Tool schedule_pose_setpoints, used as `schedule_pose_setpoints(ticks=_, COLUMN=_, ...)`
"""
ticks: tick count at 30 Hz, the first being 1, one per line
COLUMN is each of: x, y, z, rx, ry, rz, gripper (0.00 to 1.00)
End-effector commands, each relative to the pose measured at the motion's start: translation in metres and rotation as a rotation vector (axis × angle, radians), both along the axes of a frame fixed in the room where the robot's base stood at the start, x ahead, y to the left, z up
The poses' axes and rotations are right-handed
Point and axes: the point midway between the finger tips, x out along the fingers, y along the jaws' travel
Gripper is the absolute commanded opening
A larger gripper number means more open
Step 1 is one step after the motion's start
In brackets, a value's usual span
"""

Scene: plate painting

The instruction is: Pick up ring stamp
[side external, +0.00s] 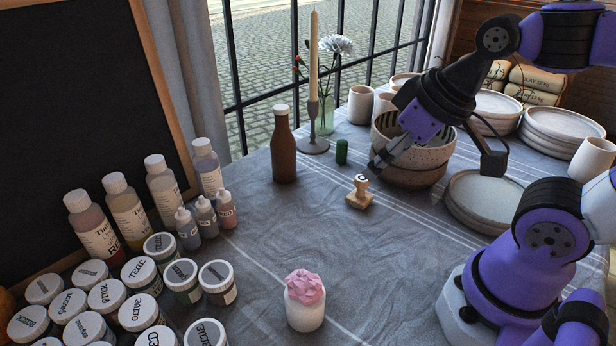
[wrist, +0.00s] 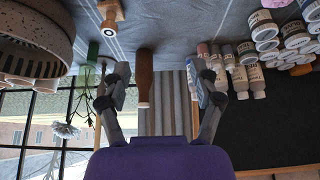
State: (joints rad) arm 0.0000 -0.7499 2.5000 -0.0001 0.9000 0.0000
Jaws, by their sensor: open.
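The ring stamp (side external: 360,192) is a small wooden stamp with a square base and an upright knob handle. It stands on the grey cloth-covered table near the middle of the side external view. In the wrist view the stamp (wrist: 111,14) shows at the top, left of centre. My gripper (side external: 376,168) is in front of the speckled bowls, above and just right of the stamp in the side external view, apart from it. In the wrist view my gripper (wrist: 162,88) has its two fingers spread wide with nothing held between them.
Stacked speckled bowls (side external: 415,165) stand right of the stamp. A green cylinder (side external: 342,151), brown bottle (side external: 284,150) and candlestick (side external: 313,130) stand behind it. Paint jars (side external: 139,312) crowd the front left; a jar with pink material (side external: 305,300) stands in front. The middle cloth is clear.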

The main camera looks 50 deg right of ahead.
Motion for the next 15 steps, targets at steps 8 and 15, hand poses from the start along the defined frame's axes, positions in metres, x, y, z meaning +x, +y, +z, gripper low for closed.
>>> schedule_pose_setpoints(ticks=8, x=0.008, y=-0.006, z=0.002, rx=0.008, ry=0.042, rz=-0.043, gripper=0.72)
schedule_pose_setpoints(ticks=15, x=0.052, y=-0.045, z=-0.004, rx=0.064, ry=0.255, rz=-0.282, gripper=0.72)
